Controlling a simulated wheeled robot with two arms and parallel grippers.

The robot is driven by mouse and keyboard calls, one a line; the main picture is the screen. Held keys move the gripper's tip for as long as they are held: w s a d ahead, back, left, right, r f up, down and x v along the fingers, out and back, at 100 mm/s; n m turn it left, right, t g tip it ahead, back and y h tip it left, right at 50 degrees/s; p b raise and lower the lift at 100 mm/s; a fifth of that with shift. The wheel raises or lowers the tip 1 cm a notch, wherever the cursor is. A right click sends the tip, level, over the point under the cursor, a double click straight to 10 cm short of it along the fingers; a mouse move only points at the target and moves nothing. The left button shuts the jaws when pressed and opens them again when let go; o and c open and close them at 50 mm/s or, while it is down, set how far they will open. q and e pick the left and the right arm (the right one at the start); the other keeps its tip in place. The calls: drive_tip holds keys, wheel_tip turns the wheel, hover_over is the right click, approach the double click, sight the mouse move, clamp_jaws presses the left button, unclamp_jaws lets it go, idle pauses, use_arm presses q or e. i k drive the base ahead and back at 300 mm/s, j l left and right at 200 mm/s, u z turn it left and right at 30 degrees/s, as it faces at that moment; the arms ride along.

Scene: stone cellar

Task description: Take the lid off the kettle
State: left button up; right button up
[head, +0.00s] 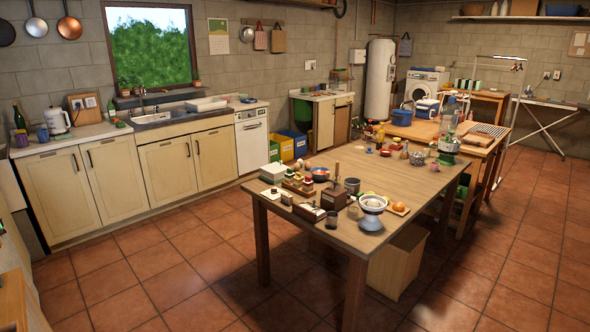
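A white kettle (57,122) stands upright on the counter at the far left, below the wall and left of the window. It is small in the picture. Its top looks covered, but I cannot make out the lid's edge or knob clearly. Neither of my grippers shows in the head view.
The sink (166,117) is to the right. A cluttered wooden table (437,171) stands right of centre. Tiled floor (150,262) before the cabinets is clear.

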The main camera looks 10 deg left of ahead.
sight(55, 123)
drive_tip(key=i+l+u, duration=0.2)
drive_tip(key=i, duration=0.25)
drive_tip(key=i+l+u, duration=0.2)
drive_tip(key=i, duration=0.3)
drive_tip(key=i+j+u, duration=0.2)
drive_tip(key=i+u, duration=0.2)
drive_tip(key=i, duration=0.15)
drive_tip(key=i+u, duration=0.35)
drive_tip(key=i, duration=0.2)
drive_tip(key=i+l+u, duration=0.1)
drive_tip(key=i+u, duration=0.3)
drive_tip(key=i, duration=0.15)
drive_tip(key=i+l, duration=0.1)
drive_tip(key=i, duration=2.45)
drive_tip(key=j+u, duration=0.05)
drive_tip(key=j, duration=0.05)
